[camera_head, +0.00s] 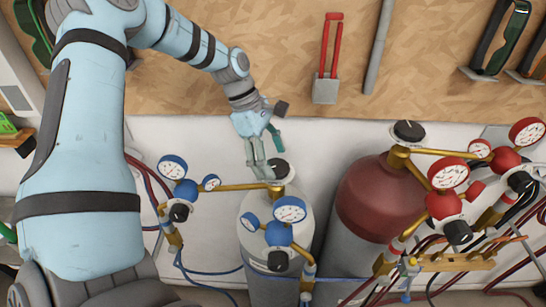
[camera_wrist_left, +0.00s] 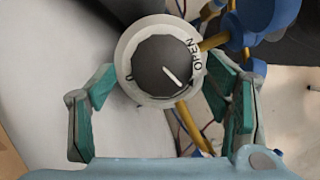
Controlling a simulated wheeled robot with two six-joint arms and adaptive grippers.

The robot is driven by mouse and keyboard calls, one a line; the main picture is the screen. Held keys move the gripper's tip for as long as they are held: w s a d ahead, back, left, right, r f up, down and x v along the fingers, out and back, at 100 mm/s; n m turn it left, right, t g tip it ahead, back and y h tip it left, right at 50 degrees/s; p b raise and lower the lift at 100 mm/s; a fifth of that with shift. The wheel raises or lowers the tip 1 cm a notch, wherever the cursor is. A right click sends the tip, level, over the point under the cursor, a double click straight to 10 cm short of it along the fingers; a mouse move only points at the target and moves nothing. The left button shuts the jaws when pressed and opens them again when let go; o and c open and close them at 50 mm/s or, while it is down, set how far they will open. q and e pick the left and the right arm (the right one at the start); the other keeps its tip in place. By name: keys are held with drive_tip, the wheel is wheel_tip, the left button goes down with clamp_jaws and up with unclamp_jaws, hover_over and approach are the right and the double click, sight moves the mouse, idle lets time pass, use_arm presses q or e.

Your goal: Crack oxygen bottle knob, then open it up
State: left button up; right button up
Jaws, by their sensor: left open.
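The oxygen bottle (camera_head: 250,212) is the white cylinder with blue gauges, left of a dark red cylinder. Its black knob (camera_head: 279,169) sits on top, and my left gripper (camera_head: 262,166) is just beside it in the head view. In the left wrist view the knob (camera_wrist_left: 162,65) has a white pointer line, on a pale ring marked OPEN. My left gripper (camera_wrist_left: 165,110) is open there, with green-padded fingers to either side of and below the knob, not visibly touching it. My right gripper is not in view.
A dark red cylinder (camera_head: 378,197) with its own black knob (camera_head: 408,132) and red gauges stands to the right. Blue gauges (camera_head: 290,209) and brass pipes (camera_head: 235,187) crowd the oxygen bottle. A red-handled tool (camera_head: 327,60) hangs on the wooden wall.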

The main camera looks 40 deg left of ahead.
use_arm(q)
drive_tip(key=shift+d+f, duration=0.25)
drive_tip(key=shift+f, duration=0.05)
drive_tip(key=shift+a, duration=0.1)
drive_tip(key=c, duration=1.1)
drive_tip(key=shift+c, duration=0.2)
